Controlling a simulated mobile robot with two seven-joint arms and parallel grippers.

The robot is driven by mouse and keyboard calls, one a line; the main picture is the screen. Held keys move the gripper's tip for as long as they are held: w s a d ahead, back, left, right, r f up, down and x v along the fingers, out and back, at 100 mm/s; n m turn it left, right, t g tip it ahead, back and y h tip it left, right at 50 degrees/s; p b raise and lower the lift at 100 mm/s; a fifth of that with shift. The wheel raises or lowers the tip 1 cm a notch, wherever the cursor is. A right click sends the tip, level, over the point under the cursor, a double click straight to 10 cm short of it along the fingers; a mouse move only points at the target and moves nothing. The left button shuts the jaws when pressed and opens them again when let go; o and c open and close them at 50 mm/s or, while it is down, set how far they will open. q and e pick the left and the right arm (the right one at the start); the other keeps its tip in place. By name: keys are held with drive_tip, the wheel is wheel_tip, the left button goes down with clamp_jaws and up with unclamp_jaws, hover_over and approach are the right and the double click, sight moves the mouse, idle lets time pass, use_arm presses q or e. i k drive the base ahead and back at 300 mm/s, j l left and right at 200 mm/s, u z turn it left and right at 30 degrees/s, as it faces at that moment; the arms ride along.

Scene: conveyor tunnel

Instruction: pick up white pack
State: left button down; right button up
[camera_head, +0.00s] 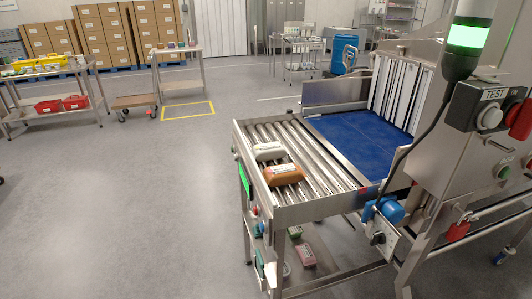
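The white pack (268,151) lies on the metal roller table (345,184), near its left end. A brown pack (283,175) lies on the same rollers, just in front of the white pack. The two are close together; I cannot tell whether they touch. Neither of my grippers shows in the head view, so I see nothing holding either pack.
A blue conveyor belt (360,136) runs from the rollers into a tunnel with hanging strip curtains (400,95). A control post with a lit green lamp (466,36) stands at right. A pink pack (305,255) lies below the rollers.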

sight(265, 152)
drive_tip(key=j+z, duration=0.3)
drive_tip(key=j, duration=0.55)
drive_tip(key=i+j+z, duration=0.15)
drive_tip(key=j, duration=0.25)
drive_tip(key=j+z, duration=0.15)
drive_tip(key=j, duration=0.25)
drive_tip(key=i+j+z, duration=0.2)
drive_tip(key=j, duration=0.35)
drive_tip(key=i+j+z, duration=0.2)
drive_tip(key=i+j, duration=0.15)
drive_tip(key=j, duration=0.2)
drive_tip(key=i+j+z, duration=0.2)
drive_tip(key=j, duration=0.4)
drive_tip(key=i+j+z, duration=0.2)
drive_tip(key=j, duration=0.45)
drive_tip(key=j+z, duration=0.2)
drive_tip(key=j, duration=0.45)
drive_tip(key=i+j+z, duration=0.2)
drive_tip(key=j, duration=0.5)
drive_tip(key=k+l, duration=0.05)
drive_tip(key=k, duration=0.05)
